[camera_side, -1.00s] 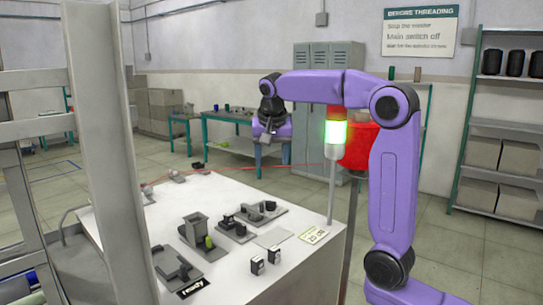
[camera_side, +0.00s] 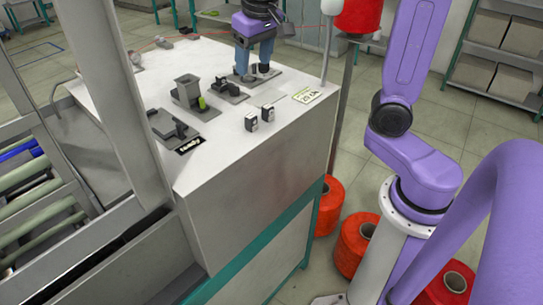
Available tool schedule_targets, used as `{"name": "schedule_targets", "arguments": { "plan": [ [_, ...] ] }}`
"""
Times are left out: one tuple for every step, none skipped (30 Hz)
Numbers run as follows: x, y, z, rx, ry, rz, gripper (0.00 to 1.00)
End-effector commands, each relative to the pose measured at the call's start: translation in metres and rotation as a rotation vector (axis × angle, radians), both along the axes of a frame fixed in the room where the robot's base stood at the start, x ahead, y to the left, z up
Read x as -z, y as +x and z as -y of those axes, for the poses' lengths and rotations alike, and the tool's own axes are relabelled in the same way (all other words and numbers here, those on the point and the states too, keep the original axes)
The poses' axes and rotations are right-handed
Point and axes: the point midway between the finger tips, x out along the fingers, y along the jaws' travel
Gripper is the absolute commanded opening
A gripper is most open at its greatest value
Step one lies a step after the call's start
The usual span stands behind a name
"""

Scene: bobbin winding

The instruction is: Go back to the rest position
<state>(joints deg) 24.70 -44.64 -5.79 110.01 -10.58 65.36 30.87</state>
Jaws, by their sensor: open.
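My gripper (camera_side: 253,71) is at the back right of the white worktable (camera_side: 255,140), pointing down with its two bluish fingers apart. Its fingertips are low over a dark fixture plate (camera_side: 280,76), close to the small dark parts on it. Whether they touch anything cannot be told. No held object shows between the fingers. The upper part of the gripper is cut off by the top edge of the picture.
A grey block fixture (camera_side: 187,88) with a green piece (camera_side: 202,103) stands left of my gripper. Red spools (camera_side: 365,245) stand on the floor beside the table.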

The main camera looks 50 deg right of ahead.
Motion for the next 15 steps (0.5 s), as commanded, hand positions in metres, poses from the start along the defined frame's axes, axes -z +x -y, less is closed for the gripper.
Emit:
{"name": "schedule_targets", "arguments": {
  "plan": [
    [0.007,-0.013,-0.009,-0.072,0.001,-0.016,0.62],
    [0.010,-0.019,-0.014,-0.113,0.000,-0.023,0.62],
    [0.015,-0.029,-0.019,-0.168,0.000,-0.035,0.62],
    [0.019,-0.036,-0.024,-0.210,-0.001,-0.044,0.62],
    [0.023,-0.043,-0.028,-0.251,-0.001,-0.052,0.62],
    [0.028,-0.054,-0.032,-0.305,-0.001,-0.062,0.62],
    [0.031,-0.062,-0.036,-0.346,-0.003,-0.071,0.62],
    [0.035,-0.070,-0.038,-0.387,-0.004,-0.079,0.62],
    [0.040,-0.080,-0.042,-0.442,-0.005,-0.089,0.62],
    [0.044,-0.089,-0.045,-0.482,-0.006,-0.096,0.62],
    [0.047,-0.098,-0.047,-0.522,-0.007,-0.105,0.62],
    [0.052,-0.109,-0.049,-0.576,-0.010,-0.115,0.62],
    [0.056,-0.117,-0.050,-0.616,-0.010,-0.123,0.62],
    [0.059,-0.126,-0.051,-0.657,-0.012,-0.130,0.62],
    [0.064,-0.138,-0.053,-0.710,-0.014,-0.141,0.62]
  ]
}}
